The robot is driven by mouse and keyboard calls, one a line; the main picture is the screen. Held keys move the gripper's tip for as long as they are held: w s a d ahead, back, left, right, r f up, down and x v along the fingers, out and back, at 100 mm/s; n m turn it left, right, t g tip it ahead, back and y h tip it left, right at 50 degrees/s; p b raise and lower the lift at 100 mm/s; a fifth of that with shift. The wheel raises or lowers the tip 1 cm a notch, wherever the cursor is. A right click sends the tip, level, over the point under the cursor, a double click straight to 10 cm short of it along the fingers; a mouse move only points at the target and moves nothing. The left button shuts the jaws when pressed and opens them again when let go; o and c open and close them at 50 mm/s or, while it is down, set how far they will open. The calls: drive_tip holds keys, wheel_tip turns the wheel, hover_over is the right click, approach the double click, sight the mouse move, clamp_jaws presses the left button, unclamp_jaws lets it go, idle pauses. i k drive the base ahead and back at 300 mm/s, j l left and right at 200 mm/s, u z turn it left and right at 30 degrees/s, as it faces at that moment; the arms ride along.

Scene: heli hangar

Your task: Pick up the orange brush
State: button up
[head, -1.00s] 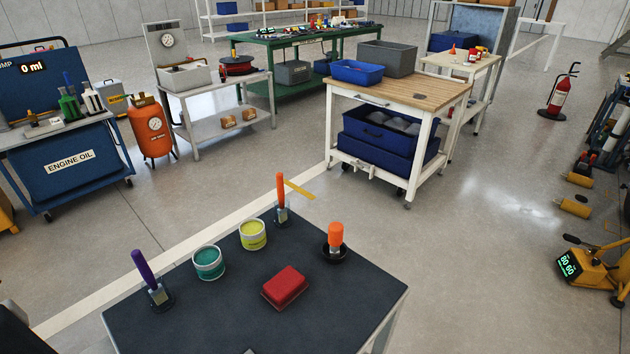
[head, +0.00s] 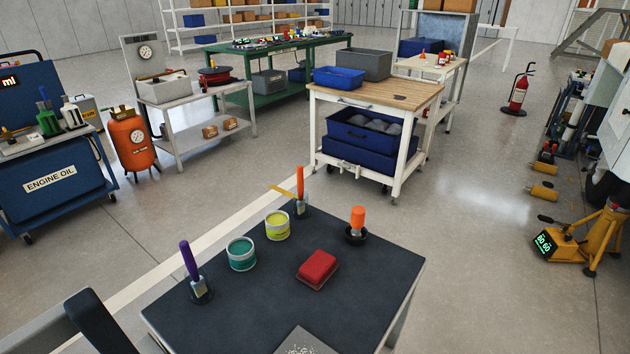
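A tall, slim orange-handled brush (head: 300,182) stands upright in a small dark holder at the far edge of a dark-topped table (head: 230,325). A shorter, thicker orange-handled tool (head: 357,217) stands in a round black holder to its right. A purple-handled brush (head: 189,261) stands tilted in a holder at the table's left. Part of my arm shows dark at the lower left, beside the table. My gripper's fingertips are not in view.
Between the brushes stand a teal can (head: 241,254) and a yellow can (head: 277,226). A red block (head: 317,269) lies mid-table, with a grey speckled plate (head: 303,343) at the near edge. A wooden-topped workbench (head: 410,95) stands beyond, across open floor.

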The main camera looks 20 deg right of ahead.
sight(301, 203)
drive_tip(key=z, duration=0.45)
drive_tip(key=i+z, duration=0.1)
drive_tip(key=z, duration=0.8)
drive_tip(key=i+z, duration=0.1)
drive_tip(key=z, duration=0.35)
drive_tip(key=j+z, duration=0.1)
drive_tip(key=z, duration=0.35)
drive_tip(key=i+z, duration=0.1)
drive_tip(key=z, duration=0.35)
drive_tip(key=j+z, duration=0.15)
drive_tip(key=z, duration=0.75)
drive_tip(key=l+z, duration=0.2)
drive_tip(key=z, duration=0.5)
drive_tip(key=i+l+z, duration=0.1)
drive_tip(key=l+z, duration=0.35)
drive_tip(key=j+u, duration=0.25)
drive_tip(key=u, duration=0.2)
drive_tip(key=k+j+u, duration=0.1)
drive_tip(key=j+u, duration=0.15)
drive_tip(key=u, duration=0.15)
drive_tip(key=j+u, duration=0.25)
drive_tip(key=u, duration=0.55)
drive_tip(key=i+u, duration=0.15)
drive_tip(key=u, duration=0.55)
drive_tip(key=i+l, duration=0.05)
